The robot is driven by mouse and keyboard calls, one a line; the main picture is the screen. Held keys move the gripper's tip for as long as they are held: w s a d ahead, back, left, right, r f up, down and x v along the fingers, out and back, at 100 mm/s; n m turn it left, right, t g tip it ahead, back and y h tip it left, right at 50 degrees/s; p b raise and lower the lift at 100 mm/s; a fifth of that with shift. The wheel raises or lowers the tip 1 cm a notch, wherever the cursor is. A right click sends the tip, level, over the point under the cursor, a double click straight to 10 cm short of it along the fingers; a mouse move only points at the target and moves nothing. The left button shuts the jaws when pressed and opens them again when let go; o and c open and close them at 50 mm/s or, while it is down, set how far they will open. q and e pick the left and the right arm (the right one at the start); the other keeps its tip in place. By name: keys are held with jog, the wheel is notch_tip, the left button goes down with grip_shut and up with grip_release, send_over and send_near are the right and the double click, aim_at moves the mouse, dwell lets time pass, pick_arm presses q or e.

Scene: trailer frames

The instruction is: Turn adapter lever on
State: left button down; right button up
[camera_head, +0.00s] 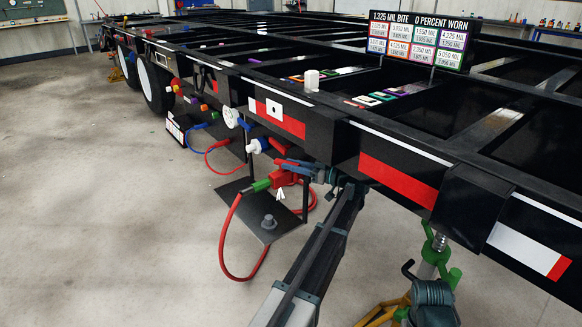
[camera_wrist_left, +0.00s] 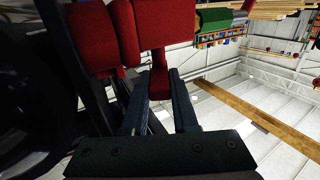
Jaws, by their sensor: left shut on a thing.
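The red adapter (camera_head: 284,178) hangs at the trailer's front side, with a green connector (camera_head: 261,185) and a red hose joined to it. My left gripper (camera_head: 292,165) reaches the adapter's upper part from the right. In the left wrist view my left gripper (camera_wrist_left: 160,78) has its two blue-grey fingers on either side of a narrow red stem, the adapter lever (camera_wrist_left: 159,84). It is shut on this lever. The wider red body (camera_wrist_left: 165,22) shows just beyond the fingertips. The lever's exact angle is hard to tell in the head view.
The black trailer frame (camera_head: 330,140) runs above and behind the adapter. A black plate (camera_head: 240,205) with a grey knob lies below it. A green stand (camera_head: 432,262) is at right. Open floor lies left.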

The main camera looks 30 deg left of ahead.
pick_arm(q)
jog(key=shift+w+n+g, duration=0.4)
jog(key=shift+n+g, duration=0.4)
jog(key=shift+g, duration=0.4)
jog(key=shift+g+h, duration=0.3)
jog(key=c, duration=0.7)
grip_release()
jog(key=shift+a, duration=0.1)
jog(key=shift+s, duration=0.15)
